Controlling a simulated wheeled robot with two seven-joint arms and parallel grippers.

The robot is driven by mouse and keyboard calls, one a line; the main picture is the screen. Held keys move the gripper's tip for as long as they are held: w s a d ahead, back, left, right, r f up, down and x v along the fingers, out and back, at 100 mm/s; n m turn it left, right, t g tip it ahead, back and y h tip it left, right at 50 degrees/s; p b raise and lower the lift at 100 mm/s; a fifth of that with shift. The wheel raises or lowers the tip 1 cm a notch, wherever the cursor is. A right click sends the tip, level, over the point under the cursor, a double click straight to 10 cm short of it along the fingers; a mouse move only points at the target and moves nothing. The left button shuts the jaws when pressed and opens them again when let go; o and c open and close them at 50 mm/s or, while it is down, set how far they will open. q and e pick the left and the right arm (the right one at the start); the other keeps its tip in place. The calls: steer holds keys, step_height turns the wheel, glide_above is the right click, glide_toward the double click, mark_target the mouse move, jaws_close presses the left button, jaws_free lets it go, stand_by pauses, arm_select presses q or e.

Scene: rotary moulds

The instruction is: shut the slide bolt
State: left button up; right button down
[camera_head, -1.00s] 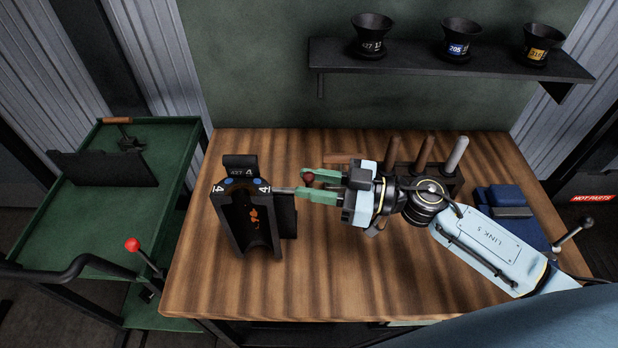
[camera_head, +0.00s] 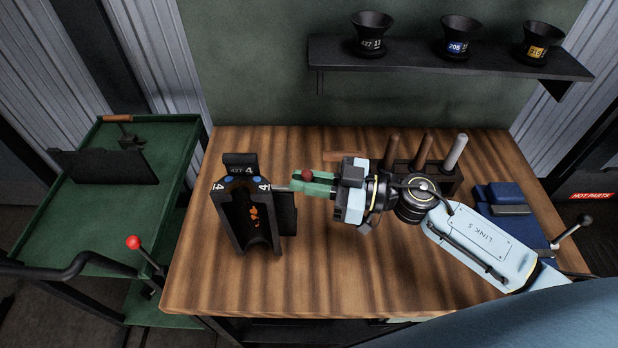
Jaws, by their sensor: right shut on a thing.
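A dark mould (camera_head: 237,215) marked 4 stands upright on the left part of the wooden bench. A thin grey slide bolt (camera_head: 281,188) sticks out from its upper right side and ends in a dark red knob (camera_head: 307,175). My right gripper (camera_head: 305,182), with green fingers, comes in from the right and is shut on the bolt at its knob, just right of the mould. The fingers hide part of the bolt, so how far it is in cannot be told. My left gripper is not in view.
A rack (camera_head: 405,178) with several upright handles stands behind my right arm. A blue folded thing (camera_head: 508,212) lies at the bench's right. A shelf (camera_head: 450,60) with black funnels is above. A green cart (camera_head: 60,215) stands left. The front of the bench (camera_head: 330,285) is clear.

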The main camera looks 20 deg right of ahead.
steer(key=shift+w+a+r+p, duration=0.15)
steer(key=shift+w+a+p, duration=0.1)
steer(key=shift+a+p, duration=0.45)
steer(key=shift+w+a+r+p, duration=0.15)
steer(key=shift+w+a+p, duration=0.1)
steer(key=shift+a+p, duration=0.4)
steer(key=shift+a, duration=0.1)
steer(key=c, duration=1.9)
jaws_free()
steer(key=o, duration=0.3)
steer(key=shift+a+f, duration=0.1)
steer(key=shift+a, duration=0.05)
steer(key=shift+f, duration=0.1)
steer(key=shift+s+d+b, duration=0.1)
steer(key=shift+d+b, duration=0.2)
steer(key=b+v, duration=0.2)
steer(key=v, duration=1)
steer(key=shift+s+d, duration=0.25)
steer(key=shift+d, duration=0.05)
